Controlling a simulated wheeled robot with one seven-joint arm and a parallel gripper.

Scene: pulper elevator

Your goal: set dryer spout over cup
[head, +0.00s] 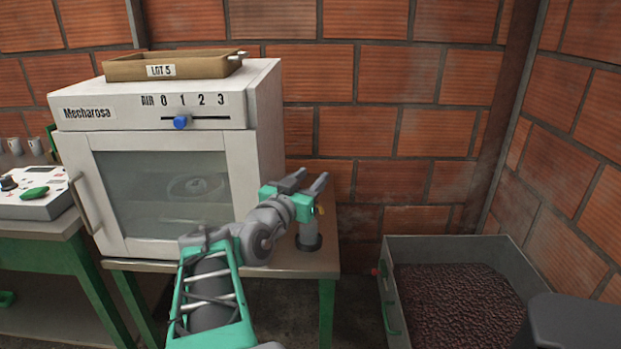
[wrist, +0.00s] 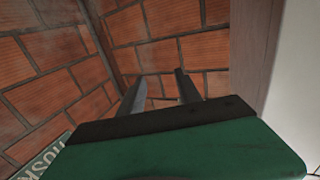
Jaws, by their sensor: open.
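The dryer (head: 160,225) is a white box marked Mecharosa with a glass door, on a metal table. Small pale cups (head: 36,145) stand at the far left. My gripper (head: 314,177) is open and empty, above the cylinder by the dryer's right side. In the wrist view its fingers (wrist: 160,88) point toward brick wall.
A wooden tray (head: 205,67) labelled LOT 5 lies on the dryer. A grey bin (head: 440,243) of dark red beans stands at the right, with a dark object (head: 575,322) before it. A control panel (head: 35,195) sits on the left table. Brick walls close the back and right.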

